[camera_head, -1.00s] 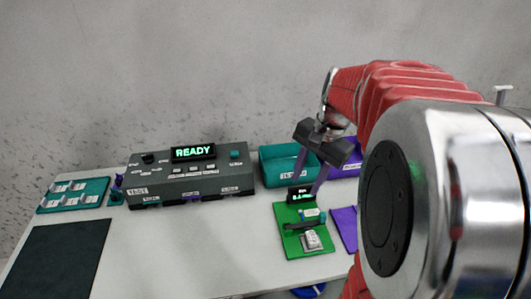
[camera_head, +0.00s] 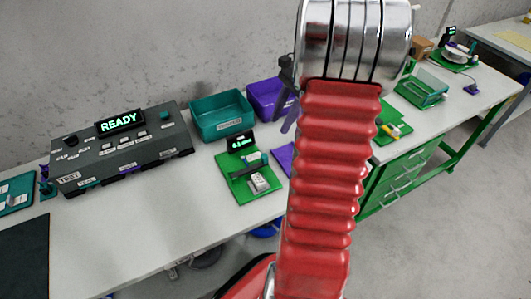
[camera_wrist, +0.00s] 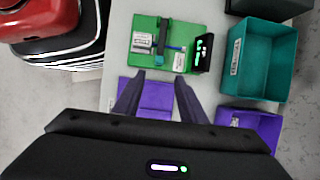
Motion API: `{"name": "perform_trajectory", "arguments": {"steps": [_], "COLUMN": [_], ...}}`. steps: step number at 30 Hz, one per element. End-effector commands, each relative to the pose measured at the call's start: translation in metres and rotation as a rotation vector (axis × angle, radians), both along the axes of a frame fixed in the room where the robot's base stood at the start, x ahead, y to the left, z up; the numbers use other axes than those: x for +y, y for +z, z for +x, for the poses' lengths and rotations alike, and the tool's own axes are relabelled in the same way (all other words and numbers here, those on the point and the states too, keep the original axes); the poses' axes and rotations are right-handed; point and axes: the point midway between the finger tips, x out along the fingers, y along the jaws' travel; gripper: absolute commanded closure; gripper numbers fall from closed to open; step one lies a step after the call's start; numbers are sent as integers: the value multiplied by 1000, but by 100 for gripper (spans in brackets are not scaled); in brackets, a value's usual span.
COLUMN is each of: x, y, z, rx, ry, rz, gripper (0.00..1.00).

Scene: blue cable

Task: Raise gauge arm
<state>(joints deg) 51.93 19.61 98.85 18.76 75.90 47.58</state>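The gauge is a green board (camera_head: 232,190) with a small lit black display (camera_head: 240,141). Its dark gauge arm (camera_head: 243,172) lies across the board above a pale block (camera_head: 260,183); it appears low. In the wrist view, the green board (camera_wrist: 141,22) is beyond the fingertips, with the gauge arm (camera_wrist: 164,37) ending in a teal tip (camera_wrist: 153,60). My gripper (camera_wrist: 155,88) is open and empty, its two purple fingers apart over a purple mat, short of the board in the picture. In the head view my arm hides most of the gripper (camera_head: 290,116).
A teal bin (camera_head: 221,117) and a purple bin (camera_head: 268,97) stand behind the gauge. A grey test box reading READY (camera_head: 120,150) is at left. Green fixtures (camera_head: 420,90) stand on the bench at right. The table in front of the gauge is clear.

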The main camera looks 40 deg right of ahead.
Motion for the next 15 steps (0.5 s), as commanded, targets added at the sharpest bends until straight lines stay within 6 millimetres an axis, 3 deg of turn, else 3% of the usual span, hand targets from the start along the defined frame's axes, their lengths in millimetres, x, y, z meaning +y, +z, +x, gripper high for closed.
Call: {"name": "perform_trajectory", "arguments": {"steps": [8,15], "x": [5,17], "y": [-11,-41], "z": [1,4], "rx": [1,1], "ry": [2,2], "rz": [1,0], "gripper": [62,62]}}
